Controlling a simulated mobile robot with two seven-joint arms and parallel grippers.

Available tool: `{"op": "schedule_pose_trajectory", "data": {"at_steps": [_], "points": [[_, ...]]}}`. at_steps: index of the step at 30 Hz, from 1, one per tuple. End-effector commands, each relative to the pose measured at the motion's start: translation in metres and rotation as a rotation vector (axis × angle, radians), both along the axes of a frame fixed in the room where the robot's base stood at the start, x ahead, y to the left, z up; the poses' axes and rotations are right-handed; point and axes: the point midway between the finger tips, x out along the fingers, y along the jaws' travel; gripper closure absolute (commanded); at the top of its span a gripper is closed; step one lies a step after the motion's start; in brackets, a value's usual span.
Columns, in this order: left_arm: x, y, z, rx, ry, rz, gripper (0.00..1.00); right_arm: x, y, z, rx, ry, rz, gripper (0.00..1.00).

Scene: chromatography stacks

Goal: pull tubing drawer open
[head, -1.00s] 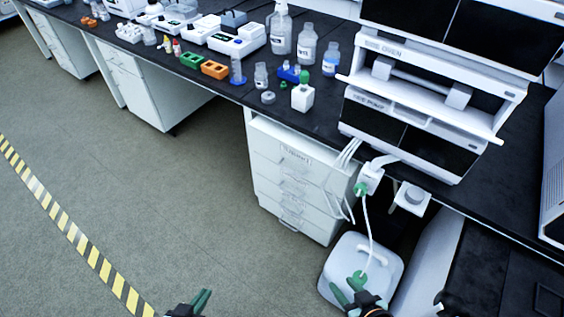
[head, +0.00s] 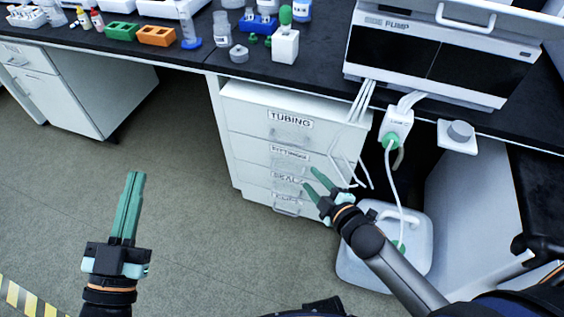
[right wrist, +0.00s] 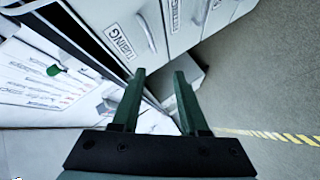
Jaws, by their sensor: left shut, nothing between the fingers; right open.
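The tubing drawer (head: 290,122) is the top drawer of a white cabinet under the black bench. Its front, labelled TUBING, looks flush with the cabinet. In the right wrist view the tubing drawer (right wrist: 122,38) is at the upper left, rotated, beyond the fingertips. My right gripper (head: 316,183) is open and empty, in front of the lower drawers and below the tubing drawer; it also shows in the right wrist view (right wrist: 160,75). My left gripper (head: 132,178) is shut and empty over the floor, well left of the cabinet.
White tubes (head: 362,102) hang from the pump (head: 440,55) beside the drawer's right side. A white jug (head: 352,265) stands on the floor below, with a tube in it. Bottles and racks line the bench edge (head: 200,62). Floor (head: 190,215) left of the cabinet is clear.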

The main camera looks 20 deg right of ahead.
Motion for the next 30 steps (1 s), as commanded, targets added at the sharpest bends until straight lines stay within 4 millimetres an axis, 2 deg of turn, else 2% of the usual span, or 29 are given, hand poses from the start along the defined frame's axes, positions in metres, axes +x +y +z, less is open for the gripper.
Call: {"op": "schedule_pose_trajectory", "data": {"at_steps": [1,6,12,20,30], "points": [[-0.007,-0.003,-0.007,-0.003,-0.086,-0.019,1.00,0.012,-0.002,-0.022,-0.065,-0.049,0.024,0.56],[-0.037,-0.010,0.020,-0.015,-0.320,-0.069,1.00,0.041,-0.006,-0.031,-0.258,-0.173,0.086,0.56],[-0.060,-0.013,0.037,-0.022,-0.458,-0.100,1.00,0.056,-0.008,-0.031,-0.376,-0.246,0.119,0.56],[-0.064,-0.014,0.035,-0.029,-0.475,-0.110,1.00,0.075,-0.005,-0.031,-0.395,-0.259,0.122,0.56],[-0.062,-0.016,0.013,-0.050,-0.455,-0.126,1.00,0.132,0.007,-0.040,-0.393,-0.258,0.121,0.56]]}}
